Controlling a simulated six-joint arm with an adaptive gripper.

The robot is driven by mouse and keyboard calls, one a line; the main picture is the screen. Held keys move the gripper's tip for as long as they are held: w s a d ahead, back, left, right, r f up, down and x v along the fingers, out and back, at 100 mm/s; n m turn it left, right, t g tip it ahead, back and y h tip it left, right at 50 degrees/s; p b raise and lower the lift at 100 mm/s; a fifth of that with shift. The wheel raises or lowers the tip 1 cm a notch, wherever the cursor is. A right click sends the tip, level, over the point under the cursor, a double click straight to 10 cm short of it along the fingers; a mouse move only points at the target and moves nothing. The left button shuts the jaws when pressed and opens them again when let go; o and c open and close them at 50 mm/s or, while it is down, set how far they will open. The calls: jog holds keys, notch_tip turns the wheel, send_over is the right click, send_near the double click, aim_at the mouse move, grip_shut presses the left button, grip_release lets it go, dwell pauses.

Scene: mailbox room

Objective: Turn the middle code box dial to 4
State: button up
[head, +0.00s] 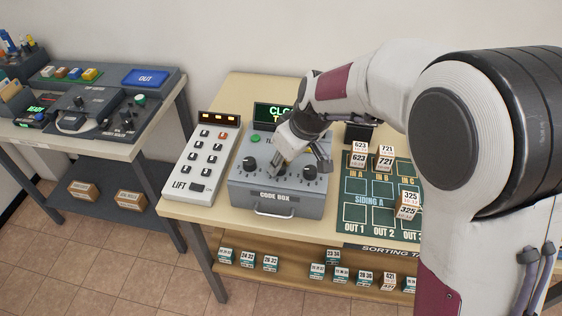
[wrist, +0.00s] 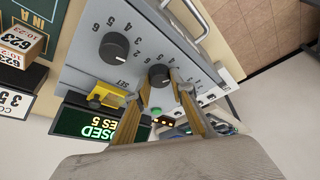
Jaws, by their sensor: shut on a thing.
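The grey code box (head: 275,190) stands on the table in the head view, with its drawer handle at the front. Its left dial (head: 249,163) and right dial (head: 310,172) are black knobs. My gripper (head: 275,168) reaches down between them and hides the middle dial there. In the wrist view the black middle dial (wrist: 159,75) sits between my two fingertips (wrist: 161,84), and my gripper is shut on it. Numbers ring the dials, but I cannot tell which number the middle dial points to. Another dial (wrist: 114,45) shows beside it.
A lit display (head: 270,113) and green button (head: 256,139) are behind the dials. A yellow switch (wrist: 106,95) marked SET is close to my fingers. The LIFT keypad (head: 203,160) stands left, the green sorting mat (head: 368,227) with blocks right.

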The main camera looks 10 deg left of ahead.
jog(key=shift+n+g+y, duration=0.3)
jog(key=shift+n+g, duration=0.6)
jog(key=shift+n, duration=1.4)
jog(key=shift+d, duration=0.1)
jog(key=o, duration=1.1)
jog(key=shift+w, duration=0.1)
jog(key=shift+r, duration=0.15)
jog(key=v, duration=0.7)
